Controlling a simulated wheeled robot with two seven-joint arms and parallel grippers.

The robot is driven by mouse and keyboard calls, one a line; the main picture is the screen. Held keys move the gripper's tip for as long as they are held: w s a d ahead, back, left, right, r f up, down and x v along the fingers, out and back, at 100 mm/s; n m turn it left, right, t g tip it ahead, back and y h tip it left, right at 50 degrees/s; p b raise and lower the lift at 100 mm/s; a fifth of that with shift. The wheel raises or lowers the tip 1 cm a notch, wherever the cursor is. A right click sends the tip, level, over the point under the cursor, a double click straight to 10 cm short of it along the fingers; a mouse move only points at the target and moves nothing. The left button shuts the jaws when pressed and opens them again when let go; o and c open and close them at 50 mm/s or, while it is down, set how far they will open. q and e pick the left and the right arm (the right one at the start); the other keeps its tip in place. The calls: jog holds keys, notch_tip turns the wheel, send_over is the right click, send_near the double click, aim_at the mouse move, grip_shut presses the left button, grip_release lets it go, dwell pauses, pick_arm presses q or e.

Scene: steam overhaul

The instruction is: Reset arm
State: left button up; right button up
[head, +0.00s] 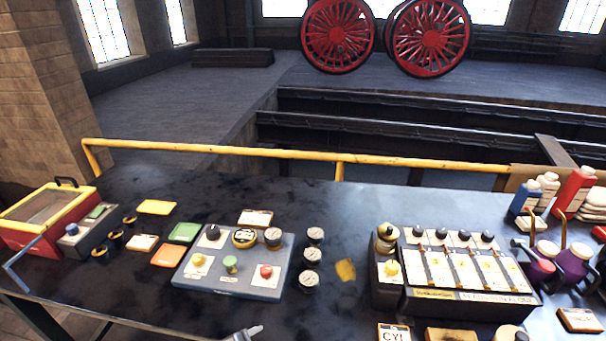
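Neither of my grippers can be made out in the head view. The task names no separate object. A small pale grey metal piece (247,332) pokes in at the bottom edge, left of the middle. It is cut off by the frame, and I cannot tell what it belongs to. The dark worktable (340,215) spans the view. On it, a grey control box (228,286) with yellow, green and red buttons sits left of the middle. A dark lever panel (472,303) with several black-knobbed levers stands to the right.
A red case (32,238) with a yellow-rimmed lid stands far left. Bottles (527,196) and purple oil cans (573,264) crowd the right. A yellow rail (240,149) runs along the far edge. The table's back middle is clear. Red wheels (338,36) stand beyond.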

pick_arm(q)
jog(key=s+a+f+n+g+y, duration=0.2)
jog(key=s+a+n, duration=0.4)
jog(key=s+a, duration=0.2)
jog(key=s+a+f+n+g+y, duration=0.2)
jog(key=s+a+f+n, duration=0.1)
jog(key=s+a+n, duration=0.45)
notch_tip(320, 180, down, 29)
jog(key=s+m+g+b, duration=0.1)
jog(key=m+g+b, duration=0.1)
jog(key=b, duration=0.3)
jog(key=s+a+f+b, duration=0.1)
jog(key=s+f+b, duration=0.1)
jog(key=s+f, duration=0.6)
jog(key=s+a+f+g+b, duration=0.1)
jog(key=s+f+b, duration=0.2)
jog(key=s+f, duration=0.6)
notch_tip(320, 180, down, 6)
jog(key=shift+s+a+r, duration=0.2)
jog(key=shift+s+a, duration=0.05)
jog(key=shift+a, duration=0.15)
